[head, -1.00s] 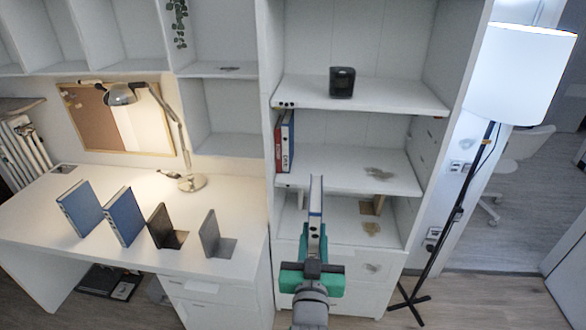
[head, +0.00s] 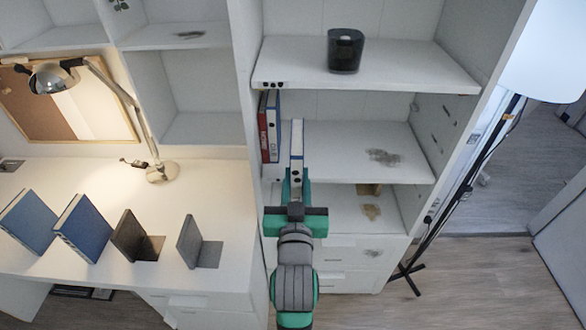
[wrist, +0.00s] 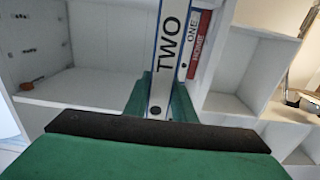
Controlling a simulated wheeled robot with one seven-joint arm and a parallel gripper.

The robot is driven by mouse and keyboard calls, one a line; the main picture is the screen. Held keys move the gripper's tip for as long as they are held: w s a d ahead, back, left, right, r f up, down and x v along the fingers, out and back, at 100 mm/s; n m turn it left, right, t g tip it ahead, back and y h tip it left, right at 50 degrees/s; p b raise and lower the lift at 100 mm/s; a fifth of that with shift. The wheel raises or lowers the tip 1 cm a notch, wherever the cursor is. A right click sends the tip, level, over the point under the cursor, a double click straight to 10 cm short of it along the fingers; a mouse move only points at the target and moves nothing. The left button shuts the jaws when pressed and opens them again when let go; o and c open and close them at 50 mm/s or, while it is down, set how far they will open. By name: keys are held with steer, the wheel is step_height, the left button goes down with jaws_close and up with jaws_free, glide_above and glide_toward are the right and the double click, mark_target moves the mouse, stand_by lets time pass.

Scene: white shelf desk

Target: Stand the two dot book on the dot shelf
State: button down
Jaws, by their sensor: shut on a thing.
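My gripper (head: 296,197) is shut on the lower part of an upright book with a white spine and blue edges (head: 297,140). In the wrist view this book (wrist: 168,50) reads "TWO", and its lower end is between the green fingers (wrist: 160,95). The book is in front of the middle shelf (head: 350,150) of the right-hand unit, just right of the standing books there. I cannot tell how far in it is.
A red book (head: 264,135) and a blue-and-white book (head: 273,125) stand at the middle shelf's left wall. A black cup-like object (head: 345,50) stands on the shelf above. The middle shelf's right side is free except for a grey patch (head: 383,157). A floor lamp's pole (head: 470,190) stands right.

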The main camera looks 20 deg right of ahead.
steer(key=shift+w, duration=0.1)
stand_by(0.3)
steer(key=shift+w+a+r, duration=0.1)
steer(key=shift+w, duration=0.3)
steer(key=f+x, duration=0.1)
steer(key=x, duration=2)
steer(key=shift+f, duration=0.25)
steer(key=c, duration=1.4)
jaws_free()
steer(key=shift+s+d, duration=0.15)
steer(key=shift+d, duration=0.2)
steer(key=shift+f, duration=0.15)
